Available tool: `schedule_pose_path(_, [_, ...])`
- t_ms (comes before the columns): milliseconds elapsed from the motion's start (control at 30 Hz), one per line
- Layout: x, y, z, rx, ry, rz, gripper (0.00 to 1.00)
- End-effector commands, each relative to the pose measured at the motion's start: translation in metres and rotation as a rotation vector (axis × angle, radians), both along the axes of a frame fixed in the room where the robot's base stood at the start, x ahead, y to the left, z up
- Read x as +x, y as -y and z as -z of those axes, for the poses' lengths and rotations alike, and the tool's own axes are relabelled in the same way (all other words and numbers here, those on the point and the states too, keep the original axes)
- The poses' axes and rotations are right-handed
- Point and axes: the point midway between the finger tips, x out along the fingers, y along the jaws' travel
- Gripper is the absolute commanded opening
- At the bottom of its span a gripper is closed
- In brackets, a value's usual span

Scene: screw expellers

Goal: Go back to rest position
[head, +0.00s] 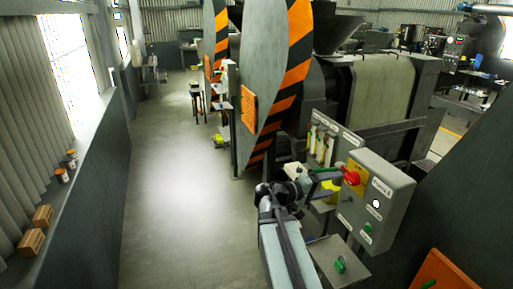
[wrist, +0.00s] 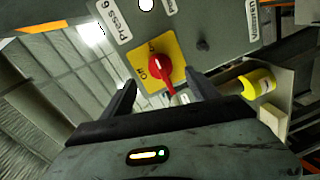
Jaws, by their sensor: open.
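A grey control box (head: 376,205) labelled Press 6 stands at the right of the head view. It carries a red rotary switch (head: 351,177) on a yellow plate. My gripper (head: 330,180) is just left of the switch. In the wrist view the red switch (wrist: 155,68) sits on its yellow plate, its handle pointing down and slightly right. My gripper's two fingers (wrist: 164,92) are spread apart, one on each side of the handle's lower end. They hold nothing. Whether a finger touches the handle I cannot tell.
A yellow bottle (wrist: 257,83) stands in a holder right of my gripper. The large striped guard (head: 252,80) rises behind my arm. The floor aisle (head: 170,200) on the left is clear.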

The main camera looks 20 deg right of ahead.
Motion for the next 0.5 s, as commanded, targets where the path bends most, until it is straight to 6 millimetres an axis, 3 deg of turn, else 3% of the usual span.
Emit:
schedule_pose_path(133, [0.01, -0.014, 0.019, 0.0, 0.0, -0.028, 0.69])
schedule_pose_path(233, [0.03, -0.046, 0.058, 0.035, 0.008, -0.087, 0.69])
schedule_pose_path(367, [0.045, -0.095, 0.137, 0.262, 0.037, -0.136, 0.69])
schedule_pose_path(500, [0.05, -0.165, 0.226, 0.583, 0.033, -0.169, 0.69])
